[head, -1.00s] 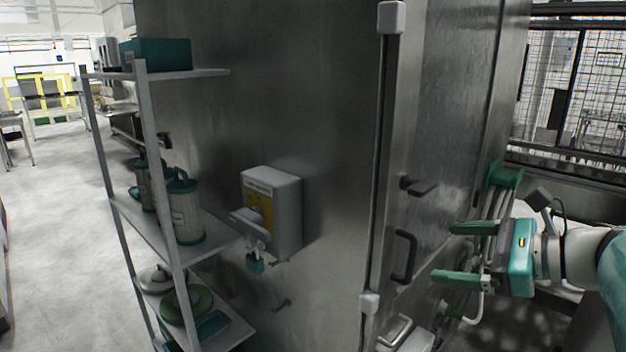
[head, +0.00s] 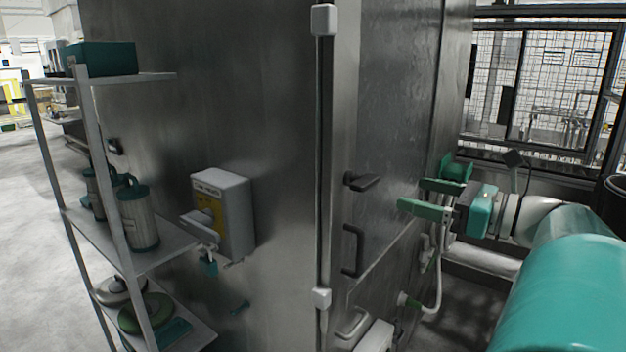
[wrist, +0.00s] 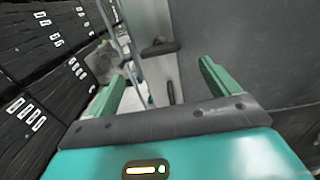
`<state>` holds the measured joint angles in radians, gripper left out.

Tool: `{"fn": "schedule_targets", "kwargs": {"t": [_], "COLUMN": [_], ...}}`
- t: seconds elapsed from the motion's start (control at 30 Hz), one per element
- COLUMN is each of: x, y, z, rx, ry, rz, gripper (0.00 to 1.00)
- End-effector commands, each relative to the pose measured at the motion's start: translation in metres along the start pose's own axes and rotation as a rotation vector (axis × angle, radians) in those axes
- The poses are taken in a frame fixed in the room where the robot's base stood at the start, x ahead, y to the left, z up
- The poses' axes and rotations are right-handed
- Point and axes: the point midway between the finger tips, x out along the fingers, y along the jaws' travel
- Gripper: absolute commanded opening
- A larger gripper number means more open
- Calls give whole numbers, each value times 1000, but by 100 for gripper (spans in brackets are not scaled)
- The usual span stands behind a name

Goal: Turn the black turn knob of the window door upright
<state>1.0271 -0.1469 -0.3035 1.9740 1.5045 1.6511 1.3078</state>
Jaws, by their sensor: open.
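The black turn knob (head: 362,181) sits on the metal door (head: 395,110) and lies about level, not upright, with its grip pointing right in the head view. In the wrist view the knob (wrist: 160,47) lies ahead, near the middle between the fingertips. My gripper (head: 411,194) has green fingers, is open and empty, and stands to the right of the knob, apart from it. The wrist view shows both fingers (wrist: 163,70) spread with nothing between them.
A black bar handle (head: 352,250) is below the knob. A vertical rod (head: 324,160) runs along the panel edge. A yellow-and-grey box (head: 222,215) and a shelf rack (head: 140,255) stand left. A white hose (head: 436,275) hangs below my gripper.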

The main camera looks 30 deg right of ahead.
Motion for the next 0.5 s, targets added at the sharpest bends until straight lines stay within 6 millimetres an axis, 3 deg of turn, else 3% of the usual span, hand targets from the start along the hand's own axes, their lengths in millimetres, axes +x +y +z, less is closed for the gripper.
{"fn": "schedule_targets", "kwargs": {"t": [0.5], "x": [98], "y": [1], "z": [0], "rx": [0], "ry": [1], "rz": [5], "gripper": [87]}}
